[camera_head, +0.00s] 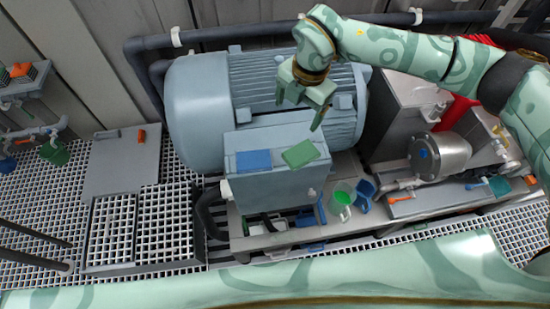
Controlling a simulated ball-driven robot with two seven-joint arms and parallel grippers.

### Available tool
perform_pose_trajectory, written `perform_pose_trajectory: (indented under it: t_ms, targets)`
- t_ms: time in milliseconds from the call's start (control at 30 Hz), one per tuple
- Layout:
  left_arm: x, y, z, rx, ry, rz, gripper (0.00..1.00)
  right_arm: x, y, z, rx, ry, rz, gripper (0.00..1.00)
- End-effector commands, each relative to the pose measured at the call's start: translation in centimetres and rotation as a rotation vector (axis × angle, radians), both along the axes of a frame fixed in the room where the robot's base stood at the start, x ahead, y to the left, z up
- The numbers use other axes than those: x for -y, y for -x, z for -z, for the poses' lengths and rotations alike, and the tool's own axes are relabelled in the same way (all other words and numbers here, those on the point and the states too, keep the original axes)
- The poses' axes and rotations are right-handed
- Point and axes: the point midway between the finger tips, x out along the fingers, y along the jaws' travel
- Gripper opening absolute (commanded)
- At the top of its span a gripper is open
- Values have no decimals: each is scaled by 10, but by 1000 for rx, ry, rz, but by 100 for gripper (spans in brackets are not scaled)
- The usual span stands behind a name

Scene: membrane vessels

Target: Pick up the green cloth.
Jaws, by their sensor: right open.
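The green cloth (300,153) is a small flat folded piece. It lies on top of the grey box (275,184) in front of the large motor, to the right of a blue folded cloth (254,160). My right gripper (299,114) is above and just behind the green cloth in the picture, with its fingers pointing down. Its two fingers are spread apart and nothing is between them. The exact height of the fingers over the cloth is hard to tell. My left gripper is not in view.
The ribbed motor (200,110) stands behind the box. A green mug (341,196) and a blue container (364,196) stand to the right of the box, lower down. A metal pump (440,155) is at the right.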

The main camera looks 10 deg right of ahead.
Motion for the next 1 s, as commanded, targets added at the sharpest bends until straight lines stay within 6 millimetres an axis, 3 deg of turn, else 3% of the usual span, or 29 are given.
perform_pose_trajectory:
  t_ms: [100,200,367,600,1000]
  targets:
    - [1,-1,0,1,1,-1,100,19,5,-1,-31,100,225,82]
    - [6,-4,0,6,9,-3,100,21,9,4,-58,109,300,82]
    - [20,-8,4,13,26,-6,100,20,10,36,-62,107,308,82]
    - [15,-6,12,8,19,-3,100,20,9,92,-59,105,305,82]
    - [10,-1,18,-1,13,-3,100,21,10,131,-60,104,304,82]
